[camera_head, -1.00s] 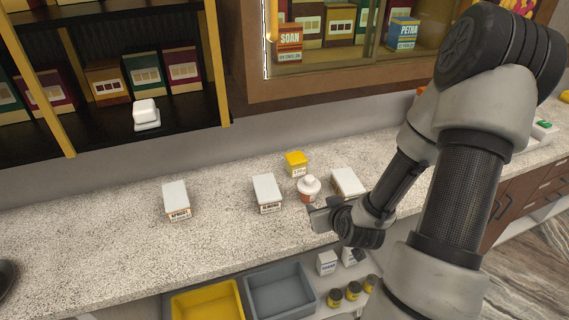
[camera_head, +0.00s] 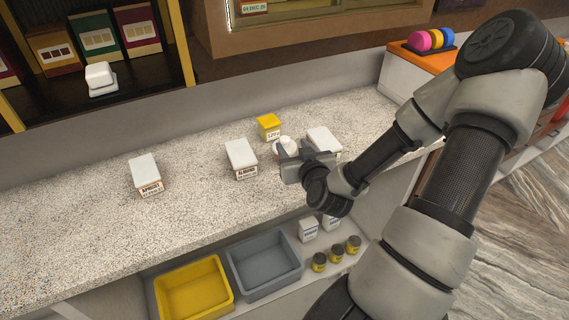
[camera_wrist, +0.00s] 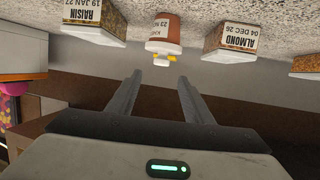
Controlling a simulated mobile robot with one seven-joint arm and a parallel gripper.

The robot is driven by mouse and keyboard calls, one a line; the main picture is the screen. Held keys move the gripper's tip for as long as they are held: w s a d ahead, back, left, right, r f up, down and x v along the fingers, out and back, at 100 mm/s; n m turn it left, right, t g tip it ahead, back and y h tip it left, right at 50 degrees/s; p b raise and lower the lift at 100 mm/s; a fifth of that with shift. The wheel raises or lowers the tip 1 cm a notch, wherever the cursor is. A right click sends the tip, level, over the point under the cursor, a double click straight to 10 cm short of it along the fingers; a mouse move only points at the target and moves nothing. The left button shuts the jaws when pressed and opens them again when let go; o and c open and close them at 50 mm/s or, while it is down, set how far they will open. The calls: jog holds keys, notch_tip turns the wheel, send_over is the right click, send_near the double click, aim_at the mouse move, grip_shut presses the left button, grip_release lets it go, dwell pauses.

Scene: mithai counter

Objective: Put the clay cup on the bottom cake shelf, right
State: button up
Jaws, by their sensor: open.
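The clay cup, brown with a white lid, stands on the speckled counter (camera_head: 200,205). In the head view only its white top (camera_head: 286,142) shows, because my gripper (camera_head: 287,153) hides the rest. In the wrist view, which is upside down, the cup (camera_wrist: 165,28) with a label lies just beyond the fingertips, roughly in line with the gap between the fingers (camera_wrist: 159,78). My gripper is open and empty, and the cup appears apart from it. I cannot tell which shelf is the cake shelf.
White-topped almond (camera_head: 241,158) and raisin (camera_head: 323,140) boxes flank the cup. A yellow-lidded box (camera_head: 268,126) stands behind it, and an apricot box (camera_head: 145,173) further left. A dark shelf (camera_head: 140,83) holds boxes and a white dish. Yellow (camera_head: 222,272) and grey (camera_head: 236,275) bins sit below.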

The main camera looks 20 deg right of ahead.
aim_at(283, 137)
jog(key=x, duration=0.7)
jog(key=shift+f+x, duration=0.15)
jog(key=shift+x, duration=1.35)
jog(key=shift+f+x, duration=0.2)
jog(key=shift+x, duration=1.3)
jog(key=shift+s, duration=0.15)
jog(key=shift+c, duration=0.2)
grip_shut()
